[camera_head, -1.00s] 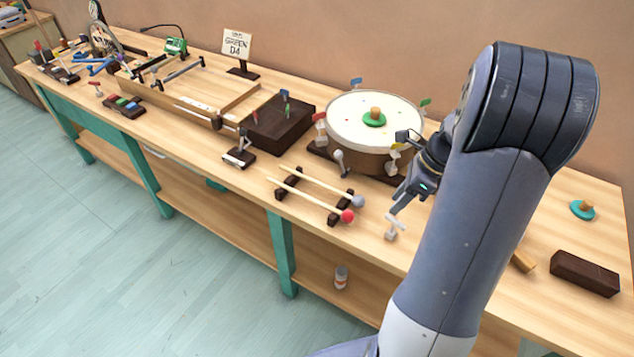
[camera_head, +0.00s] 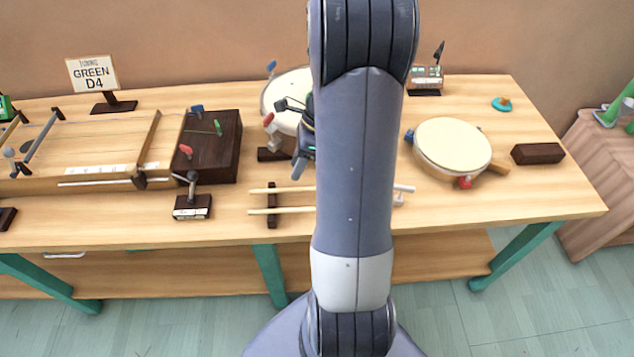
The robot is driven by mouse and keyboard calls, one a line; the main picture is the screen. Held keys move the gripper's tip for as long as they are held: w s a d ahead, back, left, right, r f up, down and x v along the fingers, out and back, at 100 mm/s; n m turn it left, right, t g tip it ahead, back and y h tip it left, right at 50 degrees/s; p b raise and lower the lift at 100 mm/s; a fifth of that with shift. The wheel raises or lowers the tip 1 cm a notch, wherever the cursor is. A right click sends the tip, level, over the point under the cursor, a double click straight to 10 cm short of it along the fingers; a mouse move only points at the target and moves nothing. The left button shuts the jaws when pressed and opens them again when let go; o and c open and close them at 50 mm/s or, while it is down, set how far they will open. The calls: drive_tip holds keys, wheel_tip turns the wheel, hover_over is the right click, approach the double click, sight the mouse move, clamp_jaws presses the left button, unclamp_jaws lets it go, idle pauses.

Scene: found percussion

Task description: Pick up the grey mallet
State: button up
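Two pale mallet sticks lie side by side on a dark rack (camera_head: 271,206) on the bench. The farther stick (camera_head: 284,189) belongs to the grey mallet, whose grey head showed on that side in the earlier view. The nearer stick (camera_head: 285,210) is the red one's. My gripper (camera_head: 299,163) hangs above the bench beyond the sticks, in front of the large drum (camera_head: 288,92). It is partly covered by my arm. I see no mallet in it, and its finger gap is not clear.
A dark box (camera_head: 222,160) with coloured keys and a small stand (camera_head: 193,207) are left of the sticks. A round drum (camera_head: 452,146) and a dark block (camera_head: 537,153) are at right. Bare bench lies along the front edge.

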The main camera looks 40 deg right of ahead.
sight(283, 189)
drive_tip(key=shift+x, duration=1)
drive_tip(key=a+f, duration=0.2)
drive_tip(key=f, duration=0.1)
drive_tip(key=shift+w+a+f, duration=0.15)
drive_tip(key=shift+w+a, duration=0.1)
drive_tip(key=shift+a, duration=0.15)
drive_tip(key=shift+a+f, duration=0.2)
drive_tip(key=shift+f, duration=0.35)
drive_tip(key=shift+c, duration=0.4)
clamp_jaws()
